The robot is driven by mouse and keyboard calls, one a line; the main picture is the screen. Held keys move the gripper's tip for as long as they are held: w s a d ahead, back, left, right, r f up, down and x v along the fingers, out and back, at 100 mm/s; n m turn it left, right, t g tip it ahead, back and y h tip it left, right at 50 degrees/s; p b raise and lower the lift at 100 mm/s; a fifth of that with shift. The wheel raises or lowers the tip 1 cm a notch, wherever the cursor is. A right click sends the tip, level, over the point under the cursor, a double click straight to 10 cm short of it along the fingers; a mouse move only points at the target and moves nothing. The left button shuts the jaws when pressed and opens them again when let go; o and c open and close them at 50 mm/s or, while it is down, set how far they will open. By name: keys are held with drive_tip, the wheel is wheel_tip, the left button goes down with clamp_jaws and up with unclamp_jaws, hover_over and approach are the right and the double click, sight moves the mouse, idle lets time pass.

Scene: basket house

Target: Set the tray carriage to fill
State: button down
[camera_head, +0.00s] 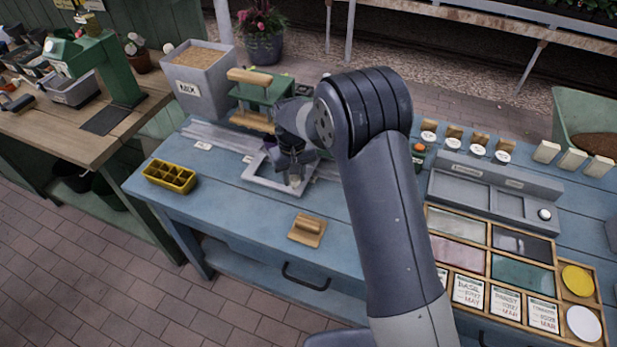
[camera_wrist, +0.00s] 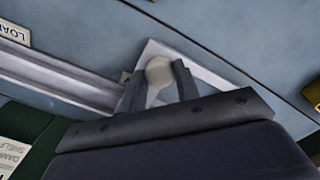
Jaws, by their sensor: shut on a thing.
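The tray carriage (camera_head: 262,185) is a pale grey square frame on the blue bench, in front of a green press-like stand with wooden bars (camera_head: 260,92). My gripper (camera_head: 291,178) reaches down over its right part. In the wrist view, my gripper (camera_wrist: 157,76) is shut on the carriage's round pale knob (camera_wrist: 159,70), one finger on each side. The carriage frame (camera_wrist: 212,72) shows beside the fingers. A rail (camera_head: 212,134) runs left from the carriage. A LOAD label (camera_wrist: 15,33) lies beside the rail. Small labels in the head view are unreadable, and my wrist hides part of the carriage.
A grey bin marked MILX or similar (camera_head: 213,97) stands behind the rail. A yellow cell tray (camera_head: 170,176) sits at the bench's left front, and a wooden block with a handle (camera_head: 307,230) sits nearer the front edge. A wooden compartment tray (camera_head: 488,250) lies right of my arm.

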drive_tip(key=shift+w+a, duration=0.15)
drive_tip(key=shift+a, duration=0.25)
drive_tip(key=c, duration=1.1)
unclamp_jaws()
drive_tip(key=shift+o, duration=0.2)
wheel_tip(320, 180, up, 11)
drive_tip(key=b, duration=0.1)
drive_tip(key=shift+f, duration=0.1)
